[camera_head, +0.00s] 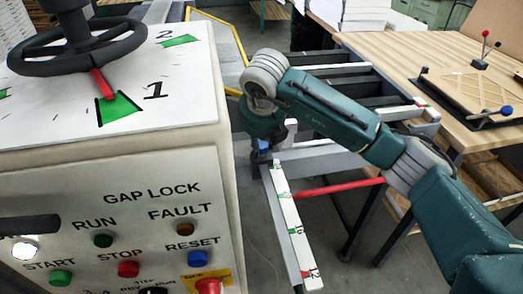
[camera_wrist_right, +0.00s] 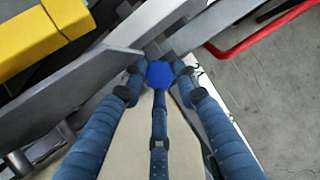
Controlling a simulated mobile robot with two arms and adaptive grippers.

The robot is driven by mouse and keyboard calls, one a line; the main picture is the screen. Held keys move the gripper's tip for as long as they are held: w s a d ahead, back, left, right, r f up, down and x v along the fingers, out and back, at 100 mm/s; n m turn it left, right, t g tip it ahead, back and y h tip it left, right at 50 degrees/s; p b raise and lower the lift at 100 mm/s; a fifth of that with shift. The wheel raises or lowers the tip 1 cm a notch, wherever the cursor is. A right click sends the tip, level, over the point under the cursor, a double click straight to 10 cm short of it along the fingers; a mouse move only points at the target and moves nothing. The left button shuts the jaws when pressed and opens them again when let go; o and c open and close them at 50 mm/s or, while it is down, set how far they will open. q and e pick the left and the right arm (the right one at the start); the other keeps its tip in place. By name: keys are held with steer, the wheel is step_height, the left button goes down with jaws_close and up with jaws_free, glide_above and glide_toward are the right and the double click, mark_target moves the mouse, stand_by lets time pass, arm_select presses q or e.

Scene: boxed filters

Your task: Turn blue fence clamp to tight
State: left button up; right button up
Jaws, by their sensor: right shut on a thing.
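The blue fence clamp shows in the right wrist view as a bright blue hexagonal knob (camera_wrist_right: 160,74), with grey metal bars of the fence around it. My left gripper is out of view.
A white scale bar (camera_head: 295,232) and a red rail (camera_head: 340,188) lie beside my right gripper. A machine cabinet (camera_head: 110,200) with buttons and a black handwheel (camera_head: 78,52) stands close on the left. A wooden table (camera_head: 440,55) stands at right.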

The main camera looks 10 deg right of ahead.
steer(key=shift+s+f+m+g+h+b, duration=0.15)
steer(key=shift+m+h+b, duration=0.15)
steer(key=shift+m+b, duration=0.3)
steer(key=shift+f+m+g+h+b, duration=0.15)
steer(key=shift+m+h+b, duration=0.2)
steer(key=shift+m, duration=0.45)
steer(key=o, duration=0.9)
steer(key=shift+o, duration=1)
steer(key=shift+s+r, duration=0.1)
steer(key=shift+s, duration=0.05)
steer(key=shift+s+r, duration=0.1)
steer(key=shift+w+r, duration=0.15)
steer(key=shift+w, duration=0.05)
